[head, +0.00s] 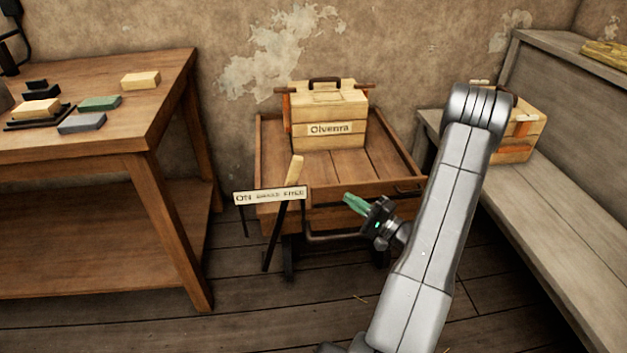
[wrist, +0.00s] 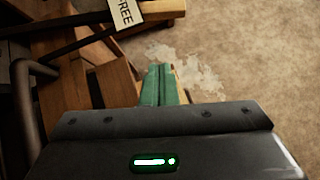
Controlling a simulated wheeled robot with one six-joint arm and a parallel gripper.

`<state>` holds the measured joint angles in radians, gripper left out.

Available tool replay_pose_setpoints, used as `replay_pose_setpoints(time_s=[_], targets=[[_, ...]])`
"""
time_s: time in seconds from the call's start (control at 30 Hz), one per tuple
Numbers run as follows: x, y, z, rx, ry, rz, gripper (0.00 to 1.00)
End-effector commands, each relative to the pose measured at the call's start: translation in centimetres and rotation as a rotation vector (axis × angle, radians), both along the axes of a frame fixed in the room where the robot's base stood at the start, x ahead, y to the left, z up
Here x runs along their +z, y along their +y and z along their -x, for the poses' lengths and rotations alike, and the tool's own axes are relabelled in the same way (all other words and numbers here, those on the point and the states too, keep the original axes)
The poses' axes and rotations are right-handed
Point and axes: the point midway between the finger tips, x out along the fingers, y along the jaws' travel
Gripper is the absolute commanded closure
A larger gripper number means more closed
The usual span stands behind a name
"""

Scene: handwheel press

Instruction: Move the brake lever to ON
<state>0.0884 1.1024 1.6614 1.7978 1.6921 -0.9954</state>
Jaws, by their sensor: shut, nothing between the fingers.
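The brake lever (head: 285,215) stands at the front left of a wooden cart. It is a dark bar with a pale wooden handle on top, leaning a little to the right. A white label plate (head: 270,195) crosses it, with ON at its left end; the rest is hard to read. In the wrist view the plate (wrist: 126,14) reads FREE at the top. My gripper (head: 347,198) has green fingers, shut and empty. It is to the right of the lever, apart from it, in front of the cart. The fingers (wrist: 158,84) point ahead in the wrist view.
The wooden cart (head: 400,152) carries a box (head: 332,112) labelled Olvenra. A workbench (head: 165,95) with several small blocks stands at the left. A grey bench (head: 545,200) with another box (head: 520,135) stands at the right. Floor shows in front.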

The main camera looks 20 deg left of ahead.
Motion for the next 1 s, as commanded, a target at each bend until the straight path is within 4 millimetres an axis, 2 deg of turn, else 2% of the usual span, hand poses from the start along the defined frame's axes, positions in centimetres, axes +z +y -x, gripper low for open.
replay_pose_setpoints(time_s=[0.17,0.27,0.6,0.8,1.0], targets=[[0.2,1.2,-0.3,0.003,-0.002,0.000,1.00],[0.5,2.8,-0.6,0.004,-0.003,0.000,1.00],[1.9,9.6,-2.4,0.005,-0.004,0.000,1.00],[2.7,11.9,-1.0,0.003,-0.001,0.000,1.00],[3.0,12.7,-0.5,0.000,0.000,0.000,1.00]])
